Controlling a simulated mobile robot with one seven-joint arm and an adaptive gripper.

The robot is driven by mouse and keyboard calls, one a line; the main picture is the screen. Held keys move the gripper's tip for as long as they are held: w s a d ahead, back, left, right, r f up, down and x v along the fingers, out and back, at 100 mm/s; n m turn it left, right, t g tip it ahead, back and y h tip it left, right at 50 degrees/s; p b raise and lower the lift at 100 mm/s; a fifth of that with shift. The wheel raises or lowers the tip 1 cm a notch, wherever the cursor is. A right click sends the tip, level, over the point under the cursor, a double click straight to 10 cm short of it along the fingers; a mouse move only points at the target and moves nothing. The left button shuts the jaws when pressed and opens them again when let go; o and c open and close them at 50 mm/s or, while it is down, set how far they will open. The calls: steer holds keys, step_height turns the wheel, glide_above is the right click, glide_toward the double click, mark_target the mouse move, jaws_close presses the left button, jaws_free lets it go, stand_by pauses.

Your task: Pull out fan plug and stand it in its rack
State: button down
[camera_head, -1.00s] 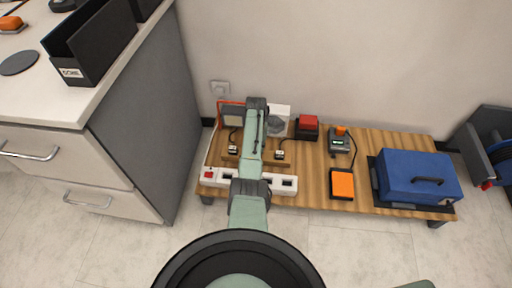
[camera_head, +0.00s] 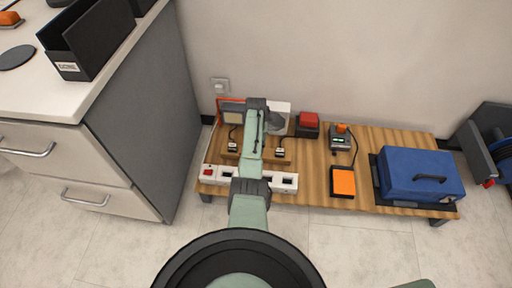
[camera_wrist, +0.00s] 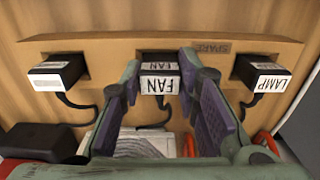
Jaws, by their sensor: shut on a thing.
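The fan plug (camera_wrist: 160,83) is a black plug with white FAN labels, at the middle of the wooden rack (camera_wrist: 110,45) in the wrist view. My gripper (camera_wrist: 160,72) is shut on it, one finger on each side. The plug is at the rack's middle position; I cannot tell how deep it sits. A lamp plug (camera_wrist: 262,74) stands in the rack to the right, and another labelled plug (camera_wrist: 57,72) to the left. In the head view the rack (camera_head: 286,162) lies behind the white power strip (camera_head: 289,183), and my arm hides my gripper and the fan plug.
The rack and strip are on a low wooden platform (camera_head: 310,180). A red-topped box (camera_head: 307,123), a small device (camera_head: 340,139), an orange pad (camera_head: 343,181) and a blue case (camera_head: 420,176) stand to the right. A drawer cabinet (camera_head: 150,130) rises close on the left.

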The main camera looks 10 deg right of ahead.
steer(key=c, duration=1.1)
jaws_free()
steer(key=shift+f, duration=0.1)
step_height(320, 180, up, 18)
steer(key=p, duration=0.6)
